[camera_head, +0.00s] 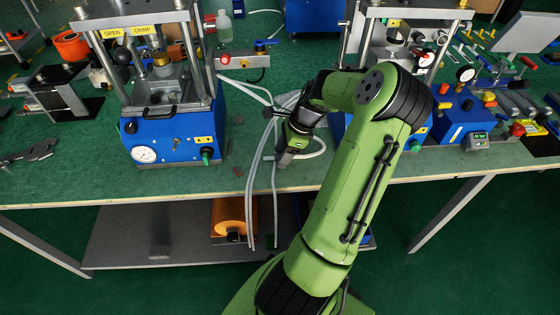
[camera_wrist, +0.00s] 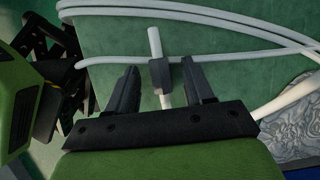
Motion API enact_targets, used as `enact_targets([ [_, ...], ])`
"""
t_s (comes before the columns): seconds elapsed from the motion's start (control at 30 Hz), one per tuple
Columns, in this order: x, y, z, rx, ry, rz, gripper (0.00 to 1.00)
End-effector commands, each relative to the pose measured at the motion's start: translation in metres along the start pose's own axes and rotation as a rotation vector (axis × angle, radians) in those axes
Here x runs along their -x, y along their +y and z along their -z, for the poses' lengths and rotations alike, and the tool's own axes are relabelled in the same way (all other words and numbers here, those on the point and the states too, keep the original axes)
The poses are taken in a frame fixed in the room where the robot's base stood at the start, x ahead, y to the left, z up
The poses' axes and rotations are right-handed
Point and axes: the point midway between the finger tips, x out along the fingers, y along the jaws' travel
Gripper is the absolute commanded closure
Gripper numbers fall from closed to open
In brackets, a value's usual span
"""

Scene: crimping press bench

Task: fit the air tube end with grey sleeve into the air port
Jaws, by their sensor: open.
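My gripper (camera_wrist: 158,70) is open, with one dark finger on each side of a white air tube (camera_wrist: 155,42). A dark grey sleeve (camera_wrist: 160,74) on this tube sits between the fingertips, and I see a gap at least on its left. In the head view my gripper (camera_head: 291,150) points down low over the green bench, and the sleeve cannot be made out there. A green-ringed fitting (camera_head: 207,155) is on the front of the left blue press (camera_head: 175,135); I cannot tell whether it is the air port.
Several white tubes (camera_head: 262,150) run across the bench, and some hang over its front edge. More white tubes (camera_wrist: 200,15) cross beyond the fingertips. A red-and-blue valve block (camera_head: 242,60) stands behind. The bench front (camera_head: 100,180) at left is mostly clear.

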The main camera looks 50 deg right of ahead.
Motion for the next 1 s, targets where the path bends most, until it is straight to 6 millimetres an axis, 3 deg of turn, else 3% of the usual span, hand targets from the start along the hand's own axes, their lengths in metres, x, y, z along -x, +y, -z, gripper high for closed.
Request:
enact_targets([
  [0.1, 0.001, 0.001, 0.000, -0.001, 0.000, -0.003, 0.51],
  [0.43, 0.001, 0.001, 0.000, -0.001, 0.000, -0.003, 1.00],
  [0.73, 0.008, 0.001, -0.003, -0.001, 0.000, -0.002, 1.00],
  [1.0, 0.070, 0.000, -0.028, -0.001, 0.002, 0.000, 1.00],
])
